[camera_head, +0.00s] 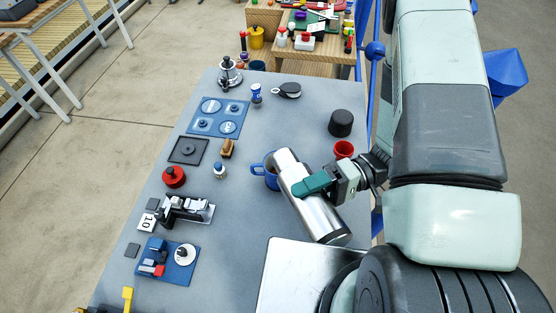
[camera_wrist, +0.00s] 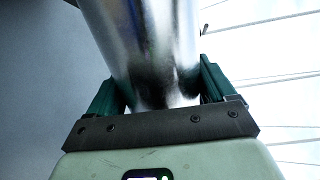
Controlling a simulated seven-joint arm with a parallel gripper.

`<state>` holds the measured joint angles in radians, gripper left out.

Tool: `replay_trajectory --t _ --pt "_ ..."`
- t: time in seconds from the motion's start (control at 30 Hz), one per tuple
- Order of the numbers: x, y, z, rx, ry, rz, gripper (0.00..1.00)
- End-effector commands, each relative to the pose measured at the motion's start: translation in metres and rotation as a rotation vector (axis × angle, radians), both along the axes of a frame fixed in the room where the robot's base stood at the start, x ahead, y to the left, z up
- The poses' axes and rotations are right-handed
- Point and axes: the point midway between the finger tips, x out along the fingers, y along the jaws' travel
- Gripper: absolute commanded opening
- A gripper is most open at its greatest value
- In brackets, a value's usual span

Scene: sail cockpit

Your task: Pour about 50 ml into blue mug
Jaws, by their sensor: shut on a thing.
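The blue mug (camera_head: 270,171) stands on the grey table, partly hidden behind a silver metal flask. My gripper (camera_head: 311,186) is shut around the middle of the flask (camera_head: 318,213). The flask is tilted, with its upper end at the mug's right rim and its lower, dark-edged end toward the front right. In the wrist view the flask (camera_wrist: 145,45) fills the space between the two green fingers of my gripper (camera_wrist: 158,90). I cannot see any liquid or the inside of the mug clearly.
A red cup (camera_head: 344,149) and a black cylinder (camera_head: 341,123) stand right of the mug. A small blue-and-white item (camera_head: 219,170) and a brown brush-like item (camera_head: 227,148) are to its left. A metal plate (camera_head: 290,275) lies in front.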

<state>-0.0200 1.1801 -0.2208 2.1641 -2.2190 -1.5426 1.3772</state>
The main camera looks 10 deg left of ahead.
Motion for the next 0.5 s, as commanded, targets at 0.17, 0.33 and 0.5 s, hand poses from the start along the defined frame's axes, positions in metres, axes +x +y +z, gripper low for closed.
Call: replay_trajectory --t 0.17,0.33,0.5 --pt "-0.003 -0.001 -0.008 0.034 -0.046 -0.002 0.34" --pt "-0.012 -0.006 -0.044 0.199 -0.299 -0.001 0.20" --pt "-0.014 -0.006 -0.051 0.242 -0.366 0.007 0.03"
